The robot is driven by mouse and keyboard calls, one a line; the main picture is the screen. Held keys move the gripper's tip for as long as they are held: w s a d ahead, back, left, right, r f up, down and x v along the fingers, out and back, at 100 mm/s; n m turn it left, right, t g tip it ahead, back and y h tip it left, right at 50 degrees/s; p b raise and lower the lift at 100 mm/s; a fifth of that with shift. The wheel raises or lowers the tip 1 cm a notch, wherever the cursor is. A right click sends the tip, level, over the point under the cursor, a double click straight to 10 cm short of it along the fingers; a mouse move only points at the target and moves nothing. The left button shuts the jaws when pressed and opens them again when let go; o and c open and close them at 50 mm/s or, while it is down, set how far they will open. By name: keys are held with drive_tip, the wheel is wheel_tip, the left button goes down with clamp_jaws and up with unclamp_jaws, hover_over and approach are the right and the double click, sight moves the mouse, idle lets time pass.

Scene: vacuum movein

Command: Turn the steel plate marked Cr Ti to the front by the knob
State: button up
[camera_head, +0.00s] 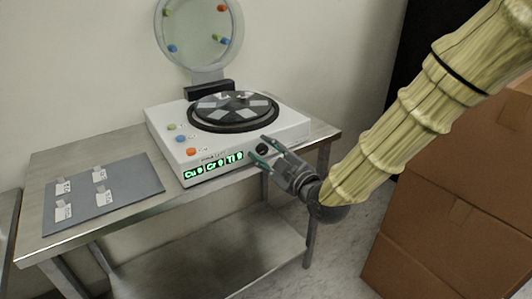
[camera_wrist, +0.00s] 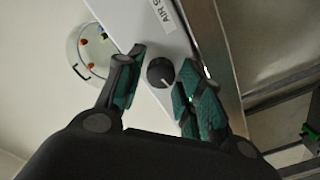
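The black knob (camera_head: 262,149) is on the front face of the white machine (camera_head: 290,128). It also shows in the wrist view (camera_wrist: 160,72), with a pale pointer line. My gripper (camera_head: 257,148) is open at the front face, one finger on each side of the knob. In the wrist view my gripper (camera_wrist: 161,68) shows a gap between each fingertip and the knob. Light steel plates lie on the dark round turntable (camera_head: 236,108) on top of the machine. Their markings are too small to read, so I cannot tell which one is Cr Ti.
The green display (camera_head: 213,166) reads Cu 0, Cr 0, Ti 0. Coloured buttons (camera_head: 181,139) sit left of the turntable. A round clear lid (camera_head: 199,35) stands raised behind. A grey mat (camera_head: 130,182) with labelled tags lies left on the metal table (camera_head: 60,160). Cardboard boxes (camera_head: 440,210) stand right.

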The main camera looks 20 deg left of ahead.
drive_tip(key=c, duration=0.7)
drive_tip(key=shift+c, duration=0.2)
drive_tip(key=shift+m, duration=0.3)
drive_tip(key=m+p, duration=0.2)
drive_tip(key=m, duration=0.2)
drive_tip(key=shift+r, duration=0.1)
drive_tip(key=m+p, duration=0.2)
drive_tip(key=m, duration=0.4)
drive_tip(key=shift+w+d+m+p, duration=0.1)
drive_tip(key=shift+m+p, duration=0.3)
drive_tip(key=m+p, duration=0.1)
drive_tip(key=m, duration=1.1)
drive_tip(key=shift+w+f+p, duration=0.1)
drive_tip(key=shift+f+p, duration=0.1)
drive_tip(key=shift+p, duration=0.15)
drive_tip(key=shift+m, duration=0.3)
